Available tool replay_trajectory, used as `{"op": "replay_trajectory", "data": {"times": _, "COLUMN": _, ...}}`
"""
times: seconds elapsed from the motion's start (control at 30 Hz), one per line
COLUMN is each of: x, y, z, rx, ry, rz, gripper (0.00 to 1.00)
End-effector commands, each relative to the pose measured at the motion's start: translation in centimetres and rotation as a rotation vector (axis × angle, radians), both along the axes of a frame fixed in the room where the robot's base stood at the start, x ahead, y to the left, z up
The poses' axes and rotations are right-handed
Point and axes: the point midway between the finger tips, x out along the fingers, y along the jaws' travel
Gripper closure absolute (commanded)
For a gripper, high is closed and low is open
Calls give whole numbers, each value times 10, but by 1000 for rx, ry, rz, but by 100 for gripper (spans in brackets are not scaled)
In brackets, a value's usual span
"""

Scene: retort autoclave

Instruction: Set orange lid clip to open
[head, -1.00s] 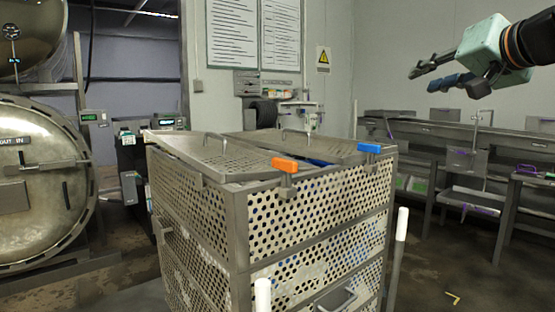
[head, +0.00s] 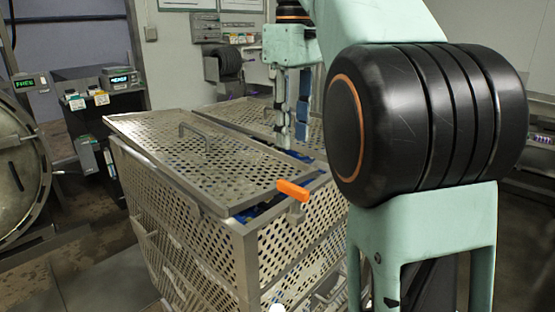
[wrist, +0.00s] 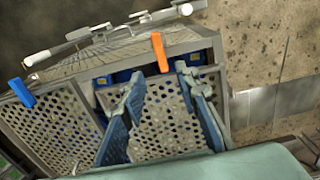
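The orange lid clip (head: 293,190) sits on the top front rim of the perforated metal crate (head: 240,262). Its handle lies across the rim beside the near lid (head: 195,160). In the wrist view the orange clip (wrist: 159,52) shows beyond my fingertips, between them in the picture and apart from both. My gripper (head: 293,140) points down over the crate top, behind the clip in the head view. The wrist view shows its two fingers (wrist: 160,80) spread apart with nothing held. The clip's underside is hard to see.
A blue clip (wrist: 22,92) is on the crate rim at left in the wrist view. The near lid has a raised handle (head: 195,132). My arm covers the crate's right side in the head view. A round metal door (head: 20,165) stands at far left.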

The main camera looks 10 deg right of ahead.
Motion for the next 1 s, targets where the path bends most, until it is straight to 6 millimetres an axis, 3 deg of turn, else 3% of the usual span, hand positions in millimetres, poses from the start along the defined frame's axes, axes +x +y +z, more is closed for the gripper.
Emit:
{"op": "replay_trajectory", "data": {"times": 0.17, "x": -2, "y": 0, "z": -12, "rx": -6, "ry": 9, "rz": 4, "gripper": 71}}
{"op": "replay_trajectory", "data": {"times": 0.7, "x": -2, "y": 0, "z": -94, "rx": -4, "ry": 7, "rz": 3, "gripper": 71}}
{"op": "replay_trajectory", "data": {"times": 1.0, "x": -2, "y": 0, "z": -108, "rx": -4, "ry": 6, "rz": 2, "gripper": 71}}
